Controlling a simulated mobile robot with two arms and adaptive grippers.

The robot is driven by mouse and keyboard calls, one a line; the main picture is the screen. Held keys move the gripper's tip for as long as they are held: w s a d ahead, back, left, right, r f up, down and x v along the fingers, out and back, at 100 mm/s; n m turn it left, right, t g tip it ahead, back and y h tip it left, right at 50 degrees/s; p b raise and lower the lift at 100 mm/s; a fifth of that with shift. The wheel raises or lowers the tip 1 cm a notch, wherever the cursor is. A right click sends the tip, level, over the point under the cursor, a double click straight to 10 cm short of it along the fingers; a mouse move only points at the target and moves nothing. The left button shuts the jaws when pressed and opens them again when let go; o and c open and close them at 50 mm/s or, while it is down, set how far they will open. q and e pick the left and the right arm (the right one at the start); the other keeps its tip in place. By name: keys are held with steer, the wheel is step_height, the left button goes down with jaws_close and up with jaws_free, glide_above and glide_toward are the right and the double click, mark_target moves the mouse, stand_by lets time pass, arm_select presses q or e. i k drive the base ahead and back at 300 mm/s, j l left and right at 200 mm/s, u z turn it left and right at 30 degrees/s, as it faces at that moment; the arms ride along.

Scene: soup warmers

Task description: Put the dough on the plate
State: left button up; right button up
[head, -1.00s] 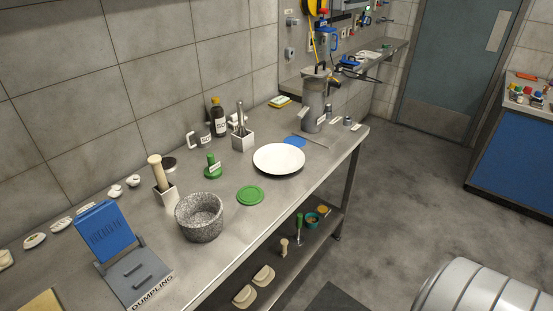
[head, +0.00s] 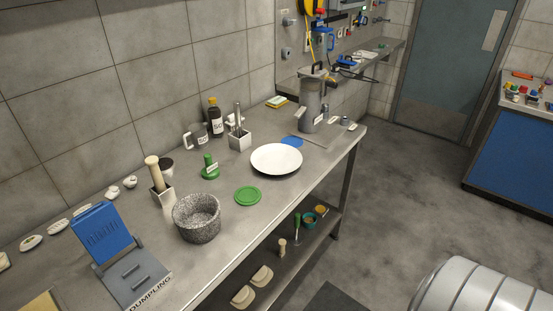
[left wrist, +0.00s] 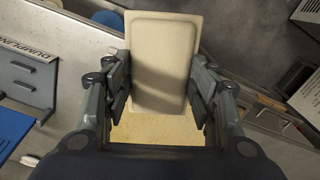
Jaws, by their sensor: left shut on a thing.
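The white round plate (head: 276,160) lies flat and empty on the steel counter in the head view. In the left wrist view my left gripper (left wrist: 160,92) is shut on a cream-coloured rectangular slab with rounded corners, which looks like the dough (left wrist: 163,48). The slab sits between the two fingers and extends beyond them. A yellowish board (left wrist: 150,128) shows beneath the gripper; its corner also shows at the bottom left of the head view (head: 38,302). Neither gripper shows in the head view, and my right gripper is not seen at all.
Counter between bowl and plate is mostly clear.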

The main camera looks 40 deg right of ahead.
mark_target(276, 158)
steer(key=z, duration=0.65)
steer(key=i+l+z, duration=0.1)
steer(key=z, duration=0.3)
steer(key=i+z, duration=0.25)
steer(key=z, duration=0.2)
steer(key=i+z, duration=0.2)
steer(key=z, duration=0.2)
steer(key=i+j, duration=0.1)
steer(key=i, duration=0.45)
